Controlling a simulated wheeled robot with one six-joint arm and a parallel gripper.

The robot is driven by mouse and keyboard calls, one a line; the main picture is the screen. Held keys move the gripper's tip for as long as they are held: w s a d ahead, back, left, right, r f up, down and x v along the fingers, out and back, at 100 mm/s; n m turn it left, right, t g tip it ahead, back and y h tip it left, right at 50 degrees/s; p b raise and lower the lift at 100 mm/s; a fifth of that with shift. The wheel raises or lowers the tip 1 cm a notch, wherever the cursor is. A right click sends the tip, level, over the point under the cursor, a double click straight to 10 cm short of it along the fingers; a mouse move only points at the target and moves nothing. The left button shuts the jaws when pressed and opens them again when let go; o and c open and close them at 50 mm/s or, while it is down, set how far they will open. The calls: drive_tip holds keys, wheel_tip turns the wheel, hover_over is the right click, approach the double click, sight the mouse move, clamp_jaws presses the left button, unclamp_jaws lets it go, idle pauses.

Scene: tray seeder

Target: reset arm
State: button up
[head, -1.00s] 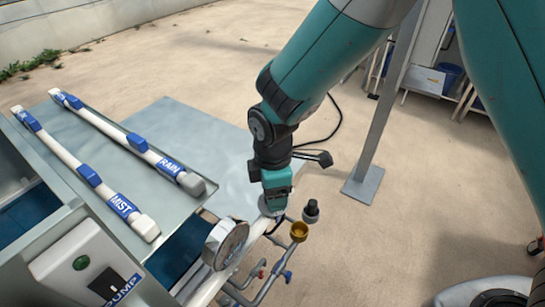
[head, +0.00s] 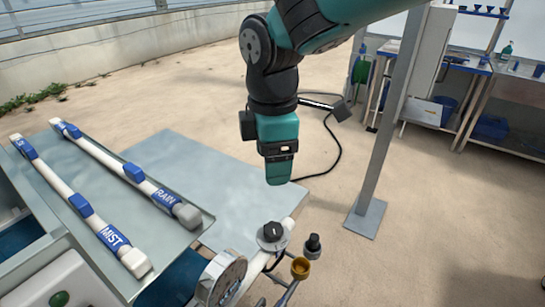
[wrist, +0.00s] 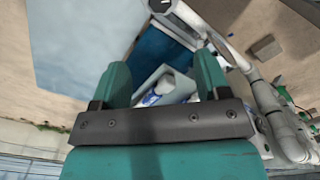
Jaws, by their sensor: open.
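The knob also shows at the top of the wrist view (wrist: 166,4).
A pressure gauge (head: 220,279), a brass fitting (head: 300,268) and a black-capped fitting (head: 313,245) stand near the knob. The MIST bar (head: 84,205) and RAIN bar (head: 130,172) lie on a metal tray. A grey post (head: 385,130) stands right of my gripper.

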drive_tip(key=s+d+r+m+y, duration=0.1)
drive_tip(key=s+d+m+y, duration=0.1)
drive_tip(key=s+d+m, duration=0.3)
drive_tip(key=s+d+r+m+y, duration=0.1)
drive_tip(key=s+d+m+y, duration=0.1)
drive_tip(key=s+d+m, duration=0.4)
drive_tip(key=s+m, duration=0.1)
drive_tip(key=s, duration=0.4)
drive_tip(key=shift+d+r, duration=0.2)
drive_tip(key=shift+d, duration=0.1)
